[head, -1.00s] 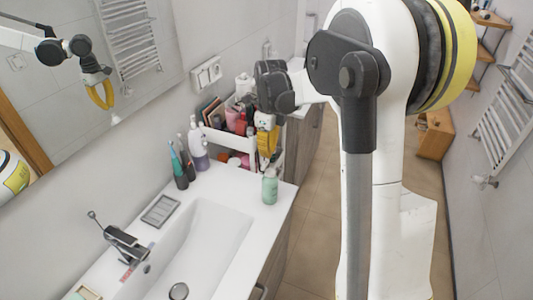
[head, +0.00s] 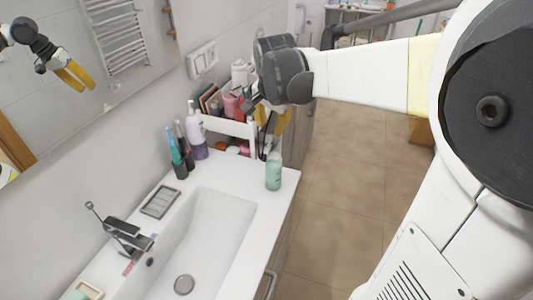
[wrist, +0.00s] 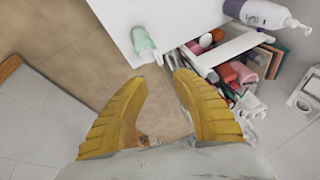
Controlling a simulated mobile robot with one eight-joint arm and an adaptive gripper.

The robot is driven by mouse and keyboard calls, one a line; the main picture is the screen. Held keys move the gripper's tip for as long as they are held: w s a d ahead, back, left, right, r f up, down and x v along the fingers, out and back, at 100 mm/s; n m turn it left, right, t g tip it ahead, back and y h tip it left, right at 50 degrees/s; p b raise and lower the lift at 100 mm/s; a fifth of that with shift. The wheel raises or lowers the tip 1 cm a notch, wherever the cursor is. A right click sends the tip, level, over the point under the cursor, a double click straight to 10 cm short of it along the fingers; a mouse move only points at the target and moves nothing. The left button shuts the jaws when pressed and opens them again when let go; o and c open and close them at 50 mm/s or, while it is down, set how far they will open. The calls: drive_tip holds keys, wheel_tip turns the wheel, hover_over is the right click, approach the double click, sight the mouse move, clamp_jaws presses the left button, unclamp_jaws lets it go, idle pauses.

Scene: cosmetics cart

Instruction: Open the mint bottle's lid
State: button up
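The mint bottle (head: 273,172) stands upright on the right back corner of the white washbasin counter, with a small pale top on it. It also shows in the wrist view (wrist: 143,40), top centre, beyond the fingertips. My gripper (head: 272,122) has yellow fingers and hangs above and behind the bottle, in front of the cart. In the wrist view my gripper (wrist: 160,82) has its fingers spread with an empty gap between them. The fingers are apart from the bottle.
The white cosmetics cart (head: 228,126), full of items, stands right behind the counter. A white-purple pump bottle (head: 196,135) and toothbrushes (head: 176,155) stand left of the mint bottle. The basin (head: 212,225) is empty. Floor right of the counter is clear.

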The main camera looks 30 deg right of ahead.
sight(269, 144)
drive_tip(key=w+f+b, duration=0.1)
drive_tip(key=f, duration=0.2)
drive_tip(key=w+d+f+n+b, duration=0.1)
drive_tip(key=f, duration=0.2)
drive_tip(key=w+d+f+n+b, duration=0.1)
drive_tip(key=f, duration=0.3)
drive_tip(key=shift+w+t+b, duration=0.3)
drive_tip(key=shift+b, duration=0.1)
clamp_jaws()
